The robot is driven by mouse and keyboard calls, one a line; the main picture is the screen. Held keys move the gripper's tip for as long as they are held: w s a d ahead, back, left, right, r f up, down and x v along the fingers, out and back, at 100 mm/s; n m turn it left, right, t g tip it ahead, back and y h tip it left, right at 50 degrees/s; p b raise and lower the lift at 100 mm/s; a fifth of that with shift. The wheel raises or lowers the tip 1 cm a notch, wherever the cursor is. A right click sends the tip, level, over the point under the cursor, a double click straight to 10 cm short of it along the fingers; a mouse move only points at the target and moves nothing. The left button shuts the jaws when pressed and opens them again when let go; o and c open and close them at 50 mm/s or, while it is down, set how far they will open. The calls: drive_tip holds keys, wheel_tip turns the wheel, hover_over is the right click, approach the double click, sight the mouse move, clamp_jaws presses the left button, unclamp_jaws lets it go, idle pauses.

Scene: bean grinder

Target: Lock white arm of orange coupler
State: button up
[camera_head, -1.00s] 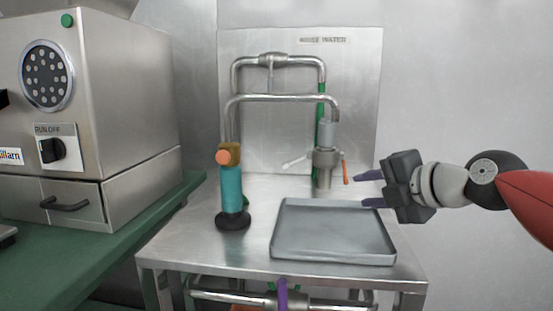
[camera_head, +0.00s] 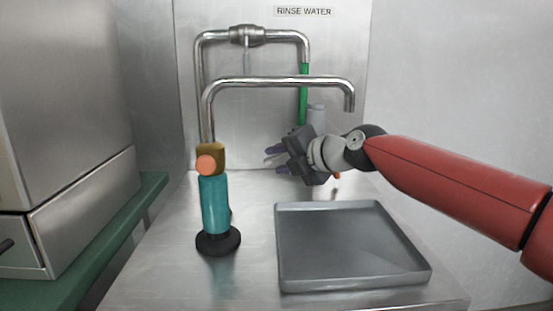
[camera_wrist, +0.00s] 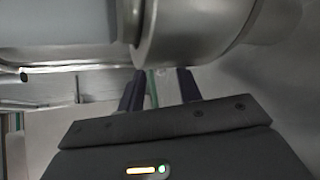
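The white arm is hidden in the head view. My gripper points left with its two dark purple fingers apart and nothing visible between them. In the wrist view, the fingers (camera_wrist: 161,78) are also apart, under a large grey metal cylinder (camera_wrist: 195,30) very close to the camera, likely the coupler body. I cannot tell whether a finger touches the coupler.
A teal cylinder (camera_head: 214,205) with a brass top and orange disc stands on a black base at left. A grey tray (camera_head: 350,245) lies in front. A curved steel pipe (camera_head: 275,83) spans above my gripper. A green pipe (camera_head: 303,95) runs behind.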

drive_tip(key=shift+w+a+f, duration=0.2)
drive_tip(key=shift+w+a, duration=0.2)
drive_tip(key=shift+w, duration=0.05)
clamp_jaws()
